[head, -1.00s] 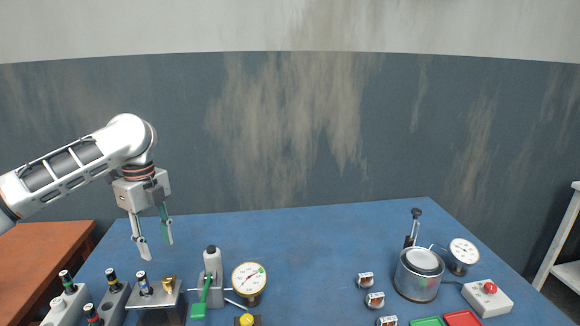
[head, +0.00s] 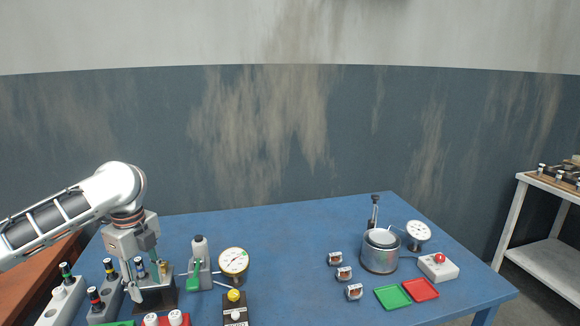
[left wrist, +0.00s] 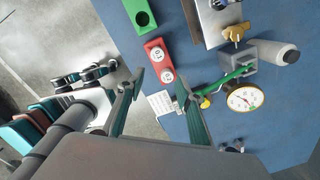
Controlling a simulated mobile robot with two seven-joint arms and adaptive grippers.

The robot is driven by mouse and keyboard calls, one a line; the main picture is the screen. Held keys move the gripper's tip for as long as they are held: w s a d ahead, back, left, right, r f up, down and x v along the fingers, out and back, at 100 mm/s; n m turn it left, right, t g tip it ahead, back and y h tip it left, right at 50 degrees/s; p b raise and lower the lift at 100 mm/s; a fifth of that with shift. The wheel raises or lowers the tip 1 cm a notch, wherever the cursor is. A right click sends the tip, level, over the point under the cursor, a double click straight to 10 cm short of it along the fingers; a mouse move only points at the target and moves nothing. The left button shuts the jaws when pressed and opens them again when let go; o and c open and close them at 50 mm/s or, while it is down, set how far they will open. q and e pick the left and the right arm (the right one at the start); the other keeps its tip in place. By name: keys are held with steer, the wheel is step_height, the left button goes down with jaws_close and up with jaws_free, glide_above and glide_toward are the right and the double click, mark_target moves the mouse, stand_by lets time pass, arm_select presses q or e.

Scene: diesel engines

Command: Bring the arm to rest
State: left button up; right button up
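My left arm comes in from the left in the head view. Its left gripper (head: 146,279) points down over the left part of the blue table (head: 290,225), in front of a metal stand (head: 166,296) that it partly covers. In the left wrist view the two fingers of the left gripper (left wrist: 160,84) are spread apart with nothing between them. The red block with two white round knobs (left wrist: 160,62) lies beyond the fingertips there. My right gripper is not in view.
Near the gripper stand racks with coloured-band cylinders (head: 104,300), a green-lever pump (head: 199,265) and a dial gauge (head: 233,262). At right are a metal pot (head: 380,257), a red-button box (head: 438,267) and green (head: 393,297) and red trays (head: 421,289). The table's middle is clear.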

arm_select(q)
steer(key=shift+n+t+h, duration=0.3)
steer(key=shift+t+h, duration=0.2)
steer(key=shift+t, duration=0.3)
steer(key=s+d+f, duration=0.1)
steer(key=d+f, duration=0.2)
steer(key=f, duration=0.1)
steer(key=s+d+f, duration=0.1)
steer(key=d+f, duration=0.3)
steer(key=s+d+f, duration=0.1)
steer(key=d+f, duration=0.3)
steer(key=shift+s, duration=0.3)
steer(key=s+d+f+n+t+h, duration=0.2)
steer(key=s+d+f+n+t, duration=0.15)
steer(key=s+d+f, duration=0.25)
steer(key=s+a+n+t+y, duration=0.2)
steer(key=s+a+n+y, duration=0.7)
steer(key=s+a, duration=0.95)
steer(key=w+d+f+n+t+h, duration=0.2)
steer(key=d+f+n+h, duration=0.3)
steer(key=d+f+h, duration=0.3)
steer(key=d+f+t, duration=0.1)
steer(key=d+f, duration=0.3)
steer(key=f, duration=0.4)
steer(key=shift+w+d+f, duration=0.2)
steer(key=shift+w, duration=0.05)
